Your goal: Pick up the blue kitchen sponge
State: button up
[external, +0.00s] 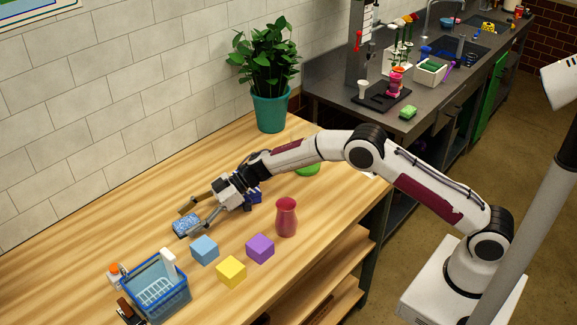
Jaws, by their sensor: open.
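The blue kitchen sponge (185,225) lies on the wooden table, left of the middle of the external view. It is light blue with a speckled surface. My gripper (186,220) is open, with its fingers spread at the sponge. One finger shows on the far side and one on the near right side. I cannot tell whether either finger touches the sponge.
Blue (205,249), yellow (231,271) and purple (260,248) cubes lie in front, near a red vase (286,217). A blue basket (156,288) stands front left. A potted plant (268,90) stands at the back. The table's left side is clear.

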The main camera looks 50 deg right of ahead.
aim_at(191, 220)
jog(key=c, duration=1.2)
jog(key=shift+r, duration=5.05)
